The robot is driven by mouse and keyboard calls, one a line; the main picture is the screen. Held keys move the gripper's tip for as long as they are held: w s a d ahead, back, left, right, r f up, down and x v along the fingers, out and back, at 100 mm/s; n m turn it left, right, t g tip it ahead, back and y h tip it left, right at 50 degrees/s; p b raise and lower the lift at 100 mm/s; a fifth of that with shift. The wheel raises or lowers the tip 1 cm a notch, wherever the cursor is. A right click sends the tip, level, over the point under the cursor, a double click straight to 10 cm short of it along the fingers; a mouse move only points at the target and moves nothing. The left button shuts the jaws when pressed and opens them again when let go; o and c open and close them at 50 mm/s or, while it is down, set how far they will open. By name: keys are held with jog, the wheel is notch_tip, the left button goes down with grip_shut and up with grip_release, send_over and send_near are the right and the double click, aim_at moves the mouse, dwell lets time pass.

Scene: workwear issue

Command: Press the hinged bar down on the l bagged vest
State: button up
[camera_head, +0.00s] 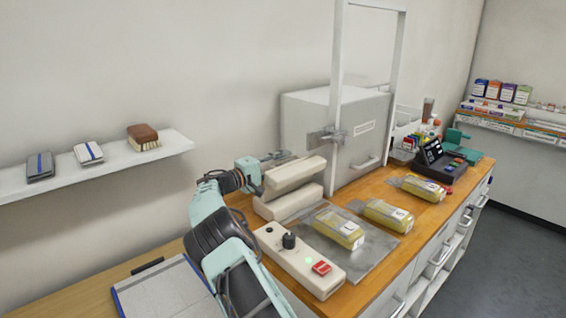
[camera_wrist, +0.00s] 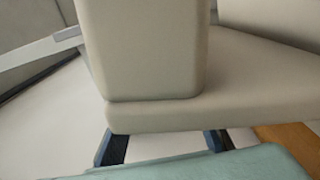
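The sealer's beige hinged bar (camera_head: 293,174) is raised at a slant above its lower bed (camera_head: 288,203). A yellow bagged vest (camera_head: 338,222) lies on the metal plate in front of the bed, beside the control box; its size label is too small to read. My gripper (camera_head: 281,157) is at the back left end of the bar. In the wrist view, beige sealer parts (camera_wrist: 205,85) fill the middle. My two dark fingers (camera_wrist: 162,140) stand apart there, their tips partly hidden by the beige edge. I cannot tell whether they touch it.
More bagged vests (camera_head: 388,214) (camera_head: 419,189) lie to the right. A white frame (camera_head: 336,95) and grey cabinet (camera_head: 345,125) stand behind. A clipboard (camera_head: 165,293) lies front left.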

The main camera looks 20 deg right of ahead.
jog(key=shift+c, duration=0.3)
grip_shut()
